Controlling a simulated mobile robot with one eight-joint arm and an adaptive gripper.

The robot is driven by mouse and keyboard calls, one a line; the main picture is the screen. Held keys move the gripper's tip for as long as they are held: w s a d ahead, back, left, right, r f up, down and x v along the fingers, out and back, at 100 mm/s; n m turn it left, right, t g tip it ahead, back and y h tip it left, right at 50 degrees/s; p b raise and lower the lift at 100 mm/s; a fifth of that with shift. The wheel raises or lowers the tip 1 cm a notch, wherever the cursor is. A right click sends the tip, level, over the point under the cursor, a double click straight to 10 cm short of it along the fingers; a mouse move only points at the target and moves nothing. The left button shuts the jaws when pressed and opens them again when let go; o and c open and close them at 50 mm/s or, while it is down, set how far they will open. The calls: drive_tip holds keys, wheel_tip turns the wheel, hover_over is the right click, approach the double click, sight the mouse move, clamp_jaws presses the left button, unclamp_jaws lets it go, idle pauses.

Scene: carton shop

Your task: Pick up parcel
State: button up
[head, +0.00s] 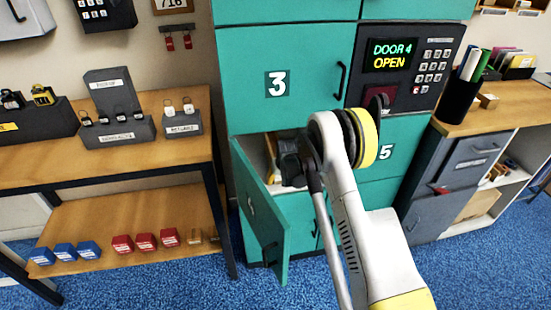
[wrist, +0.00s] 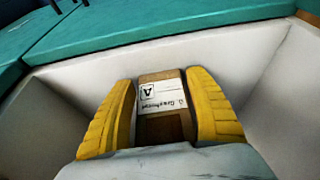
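The parcel (wrist: 162,101) is a small brown carton with a white label marked "A". In the wrist view it is in a white-walled locker compartment (wrist: 276,88), between the two yellow fingers of my gripper (wrist: 160,108). The fingers stand apart on either side of it, with narrow gaps seeming to show; firm contact is not visible. In the head view my gripper (head: 290,164) reaches into the opened compartment below door 3.
The opened teal locker door (head: 262,215) swings out at the left of my arm. The locker panel (head: 393,56) reads "DOOR 4 OPEN". A wooden workbench (head: 60,160) with padlocks stands left, and a shelf unit (head: 465,165) stands right. Blue carpet (head: 180,285) is clear in front.

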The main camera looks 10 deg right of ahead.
drive_tip(key=c, duration=1)
drive_tip(key=shift+r+p, duration=0.4)
drive_tip(key=shift+r, duration=0.15)
wheel_tip(320, 180, up, 3)
drive_tip(key=shift+s+f+p, duration=0.1)
drive_tip(key=shift+s+p, duration=0.05)
drive_tip(key=shift+p, duration=0.8)
drive_tip(key=s+b, duration=0.1)
drive_tip(key=s, duration=1.6)
drive_tip(key=shift+s+f, duration=0.15)
drive_tip(key=shift+s, duration=0.25)
